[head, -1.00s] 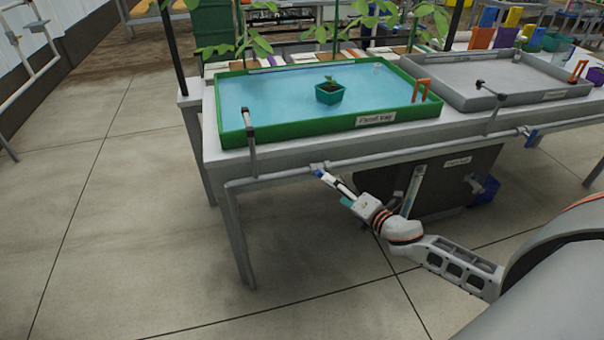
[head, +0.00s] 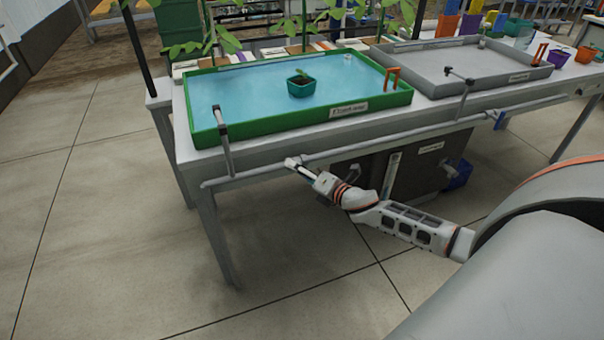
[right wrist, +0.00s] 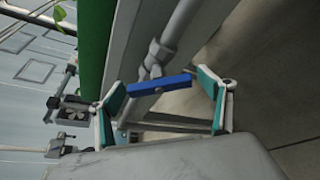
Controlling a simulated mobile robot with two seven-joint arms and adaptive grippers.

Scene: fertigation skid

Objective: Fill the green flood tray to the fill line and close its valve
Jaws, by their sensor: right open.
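The green flood tray (head: 197,128) stands on the bench in the head view, with blue water (head: 260,93) spread over its floor. I cannot make out the fill line or the level against it. The valve's blue handle (right wrist: 160,85) shows in the right wrist view, on the grey pipe (right wrist: 172,38) below the tray. My right gripper (right wrist: 163,91) is open, with a teal-padded finger on each side of the handle and gaps between. In the head view my right gripper (head: 296,164) is at the pipe and hides the handle. My left gripper is not in view.
A teal pot (head: 301,86) with a seedling stands in the water. An orange bent pipe (head: 391,78) is at the tray's right end. A grey tray (head: 420,84) sits to the right, with another blue valve handle (head: 499,120) below it. A dark tank (head: 418,172) stands under the bench.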

